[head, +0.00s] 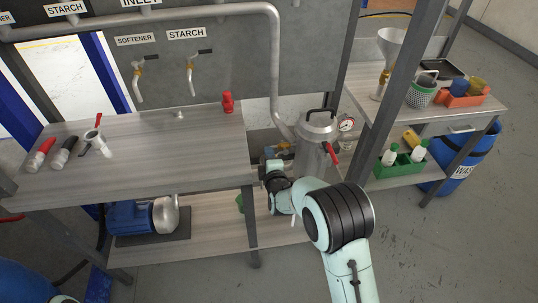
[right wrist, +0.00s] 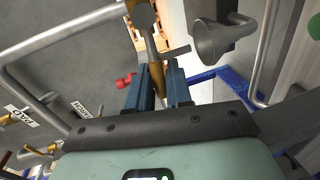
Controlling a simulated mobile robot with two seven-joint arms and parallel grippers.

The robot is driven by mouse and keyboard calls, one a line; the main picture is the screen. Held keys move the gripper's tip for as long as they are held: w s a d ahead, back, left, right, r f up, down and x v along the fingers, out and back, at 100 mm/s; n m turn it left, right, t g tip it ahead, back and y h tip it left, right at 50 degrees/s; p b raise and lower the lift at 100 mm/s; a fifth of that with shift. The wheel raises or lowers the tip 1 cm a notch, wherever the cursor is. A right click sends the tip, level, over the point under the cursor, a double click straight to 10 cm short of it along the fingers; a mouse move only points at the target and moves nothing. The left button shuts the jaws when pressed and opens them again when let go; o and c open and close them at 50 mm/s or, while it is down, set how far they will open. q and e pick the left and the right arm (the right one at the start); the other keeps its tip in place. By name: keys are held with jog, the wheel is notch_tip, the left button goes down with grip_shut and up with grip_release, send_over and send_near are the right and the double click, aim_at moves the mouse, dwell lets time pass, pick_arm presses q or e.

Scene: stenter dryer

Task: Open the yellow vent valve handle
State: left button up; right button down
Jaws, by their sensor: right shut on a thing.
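In the head view, small brass-yellow fittings (head: 283,147) show just beyond the gripper, but the grip itself is hidden by my wrist. My left gripper is not in view.
The vessel carries a red-handled valve (head: 331,153) and a round gauge (head: 347,124) close to my right arm. A table (head: 150,170) with tools stands to the left. A side bench (head: 372,100) with a funnel and baskets stands to the right. Open floor lies at the lower right.

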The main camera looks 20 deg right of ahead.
dwell(0.3)
jog(key=c, duration=1.2)
grip_release()
jog(key=v, duration=1.3)
jog(key=shift+s, duration=0.25)
